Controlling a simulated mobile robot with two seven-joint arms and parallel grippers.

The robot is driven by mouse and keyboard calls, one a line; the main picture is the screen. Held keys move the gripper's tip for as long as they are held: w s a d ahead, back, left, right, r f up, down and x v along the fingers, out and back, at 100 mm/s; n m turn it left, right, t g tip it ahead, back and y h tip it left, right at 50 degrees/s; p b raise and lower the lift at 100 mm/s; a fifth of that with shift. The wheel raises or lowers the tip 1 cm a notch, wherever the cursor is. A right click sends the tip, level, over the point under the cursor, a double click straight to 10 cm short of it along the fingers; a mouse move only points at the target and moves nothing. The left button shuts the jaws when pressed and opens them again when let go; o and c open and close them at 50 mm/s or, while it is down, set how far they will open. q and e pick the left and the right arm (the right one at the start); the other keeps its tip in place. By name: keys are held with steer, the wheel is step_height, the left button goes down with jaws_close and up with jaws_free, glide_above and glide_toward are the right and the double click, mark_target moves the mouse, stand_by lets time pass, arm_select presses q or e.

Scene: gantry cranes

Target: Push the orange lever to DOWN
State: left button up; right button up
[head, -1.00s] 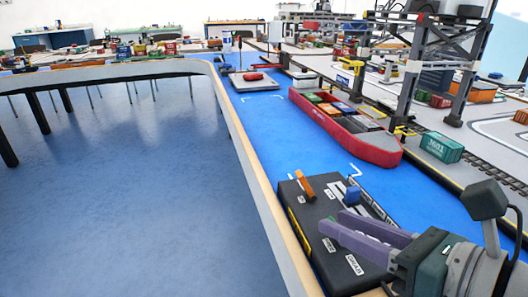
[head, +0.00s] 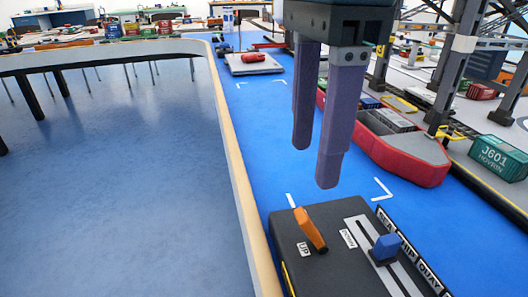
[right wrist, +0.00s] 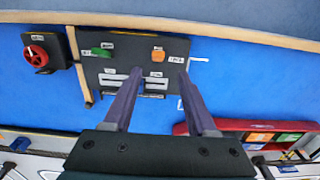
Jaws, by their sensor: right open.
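The orange lever (head: 311,229) stands up from the top of a black control box (head: 285,240), near its far left corner, and leans in the head view. A label reading UP lies beside its base. In the right wrist view the orange lever (right wrist: 158,55) shows from above. My right gripper (head: 316,168) hangs with its purple fingers pointing down, open and empty, above and beyond the lever and apart from it. In the right wrist view its fingers (right wrist: 160,76) reach over the box, the lever lying beyond and between their tips. My left gripper is out of view.
A blue lever (head: 386,246) stands in a slotted plate on the same box. A green lever (right wrist: 102,52) and a separate red knob (right wrist: 38,55) show in the wrist view. A red ship (head: 420,165) lies right of the gripper. Blue surface behind the box is clear.

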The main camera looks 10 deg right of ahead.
mark_target(304, 215)
step_height(304, 215, down, 9)
steer(key=shift+s+a+f+b, duration=0.1)
steer(key=shift+s+f+b, duration=0.05)
steer(key=shift+b, duration=0.3)
jaws_close()
stand_by(0.4)
